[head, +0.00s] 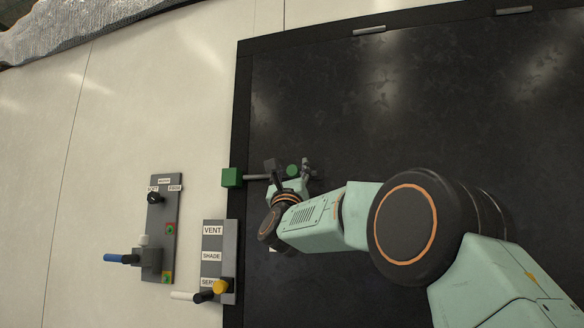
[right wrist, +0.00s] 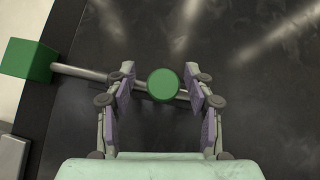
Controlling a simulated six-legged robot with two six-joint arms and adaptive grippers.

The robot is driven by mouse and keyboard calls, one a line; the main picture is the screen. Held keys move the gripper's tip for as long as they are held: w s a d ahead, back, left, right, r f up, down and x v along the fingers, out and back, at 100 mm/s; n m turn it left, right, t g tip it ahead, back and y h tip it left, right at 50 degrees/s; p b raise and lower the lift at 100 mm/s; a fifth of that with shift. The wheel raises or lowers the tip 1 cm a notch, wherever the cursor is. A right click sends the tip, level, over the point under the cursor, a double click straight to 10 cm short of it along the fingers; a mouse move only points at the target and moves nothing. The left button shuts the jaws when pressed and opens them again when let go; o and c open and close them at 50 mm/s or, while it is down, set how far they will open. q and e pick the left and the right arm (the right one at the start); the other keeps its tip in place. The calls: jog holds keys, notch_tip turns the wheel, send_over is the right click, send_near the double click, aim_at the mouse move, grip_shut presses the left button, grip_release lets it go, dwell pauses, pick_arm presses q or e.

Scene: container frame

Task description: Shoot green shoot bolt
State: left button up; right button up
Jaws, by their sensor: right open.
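The green shoot bolt has a green block (head: 232,178) at the left edge of the dark panel and a grey metal rod (head: 256,177) running right from it. Its round green knob (head: 292,170) sits by my right gripper (head: 290,166). In the right wrist view the green knob (right wrist: 163,84) lies between the two spread fingers of my right gripper (right wrist: 164,92), with gaps on both sides. The rod (right wrist: 85,72) passes behind the left finger to the green block (right wrist: 28,60). My right gripper is open. My left gripper is not in view.
A grey plate with a blue-handled lever (head: 116,258) is on the pale wall at left. Beside it is a panel labelled VENT, SHADE (head: 212,243) with a yellow knob (head: 220,287). The dark panel (head: 420,110) is clear above my arm.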

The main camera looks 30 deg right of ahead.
jog(key=shift+s+r, duration=0.1)
jog(key=shift+s, duration=0.25)
jog(key=shift+d, duration=0.1)
jog(key=shift+c, duration=0.8)
jog(key=shift+w, duration=0.3)
jog(key=c, duration=0.5)
grip_shut()
